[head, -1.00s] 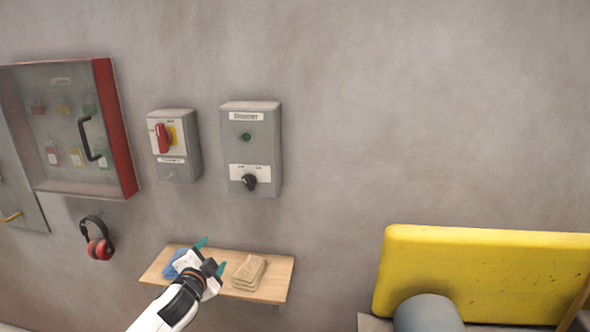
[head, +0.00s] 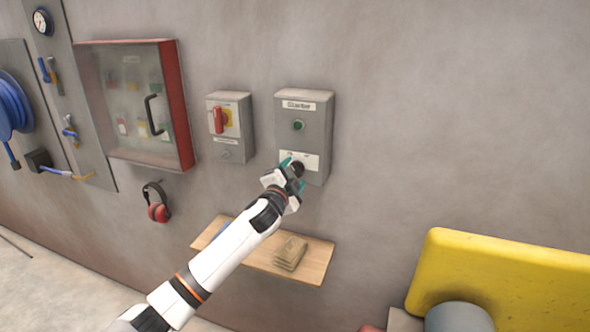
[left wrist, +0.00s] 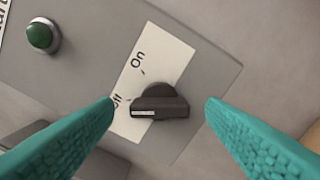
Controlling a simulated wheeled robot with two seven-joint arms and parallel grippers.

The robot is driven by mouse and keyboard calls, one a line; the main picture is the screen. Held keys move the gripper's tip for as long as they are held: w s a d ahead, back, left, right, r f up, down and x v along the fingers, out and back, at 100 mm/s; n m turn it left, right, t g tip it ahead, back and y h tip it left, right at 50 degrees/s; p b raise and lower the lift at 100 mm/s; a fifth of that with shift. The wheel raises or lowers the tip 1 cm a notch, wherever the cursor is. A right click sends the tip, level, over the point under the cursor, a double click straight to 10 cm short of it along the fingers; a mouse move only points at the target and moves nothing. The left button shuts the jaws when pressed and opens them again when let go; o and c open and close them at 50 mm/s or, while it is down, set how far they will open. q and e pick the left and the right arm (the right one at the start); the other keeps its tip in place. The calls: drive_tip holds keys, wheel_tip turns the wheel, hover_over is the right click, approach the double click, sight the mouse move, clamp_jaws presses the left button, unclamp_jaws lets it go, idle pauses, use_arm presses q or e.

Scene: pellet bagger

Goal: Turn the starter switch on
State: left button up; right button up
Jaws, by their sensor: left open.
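The starter box (head: 318,130) is a grey box on the wall with a "Starter" label, a green button or lamp (head: 298,125) and a black rotary switch (head: 298,166). My left gripper (head: 292,167) is at this switch, partly covering it. In the left wrist view the switch (left wrist: 166,101) sits between the two open teal fingers of my left gripper (left wrist: 161,102), with a gap on each side. The white mark on the knob points left, toward the "Off" label, which a finger partly hides. The "On" label (left wrist: 138,63) is clear above it. My right gripper is not in view.
A grey box with a red switch (head: 218,120) hangs left of the starter. Further left is a red-edged cabinet (head: 185,105), with ear defenders (head: 158,212) below. A wooden shelf (head: 315,262) juts out under the starter. A yellow panel (head: 510,280) stands at right.

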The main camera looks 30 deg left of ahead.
use_arm(q)
drive_tip(key=shift+x, duration=0.8)
drive_tip(key=c, duration=1)
